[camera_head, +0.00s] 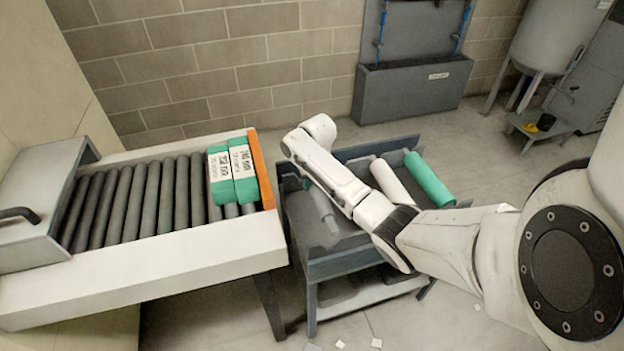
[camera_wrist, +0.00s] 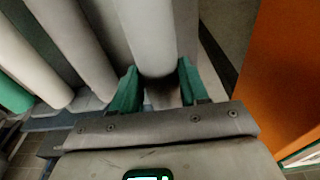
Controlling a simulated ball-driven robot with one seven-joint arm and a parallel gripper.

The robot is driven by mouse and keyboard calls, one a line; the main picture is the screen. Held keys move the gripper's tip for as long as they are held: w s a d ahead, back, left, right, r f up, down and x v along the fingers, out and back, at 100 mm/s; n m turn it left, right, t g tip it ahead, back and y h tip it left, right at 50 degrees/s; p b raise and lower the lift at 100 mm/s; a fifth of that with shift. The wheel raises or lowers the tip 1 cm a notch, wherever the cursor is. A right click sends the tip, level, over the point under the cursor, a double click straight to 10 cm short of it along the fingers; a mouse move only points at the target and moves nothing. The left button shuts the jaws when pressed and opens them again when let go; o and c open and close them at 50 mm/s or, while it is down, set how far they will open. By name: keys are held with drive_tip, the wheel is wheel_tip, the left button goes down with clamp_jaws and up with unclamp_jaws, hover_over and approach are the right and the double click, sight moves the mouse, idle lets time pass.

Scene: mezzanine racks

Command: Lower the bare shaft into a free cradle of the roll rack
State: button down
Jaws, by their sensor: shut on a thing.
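The bare shaft (camera_wrist: 155,35) is a plain light-grey cylinder. In the wrist view my gripper (camera_wrist: 160,80) is shut on its near end, one green finger on each side. In the head view a grey cylinder (camera_head: 324,214), seemingly the shaft, shows left of my arm over the left part of the roll rack (camera_head: 330,268). A white roll (camera_head: 391,182) and a green roll (camera_head: 430,180) lie in the rack's right part. Grey rounded shapes (camera_wrist: 75,45) lie between the shaft and the white roll. I cannot tell whether the shaft touches a cradle.
A roller conveyor (camera_head: 140,255) stands close on the left, with two green labelled packs (camera_head: 232,174) against its orange end plate (camera_head: 261,170). The plate is close on the wrist view's right. A grey wall-side bin (camera_head: 412,88) stands behind. White scraps (camera_head: 376,342) lie on the floor.

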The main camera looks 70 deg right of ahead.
drive_tip(key=shift+f+b, duration=4.25)
drive_tip(key=shift+f, duration=0.9)
drive_tip(key=shift+f, duration=0.5)
drive_tip(key=shift+c, duration=2.4)
unclamp_jaws()
drive_tip(key=r, duration=0.7)
drive_tip(key=a+r, duration=0.1)
drive_tip(key=r, duration=0.2)
drive_tip(key=shift+s+r, duration=0.35)
drive_tip(key=shift+s, duration=0.05)
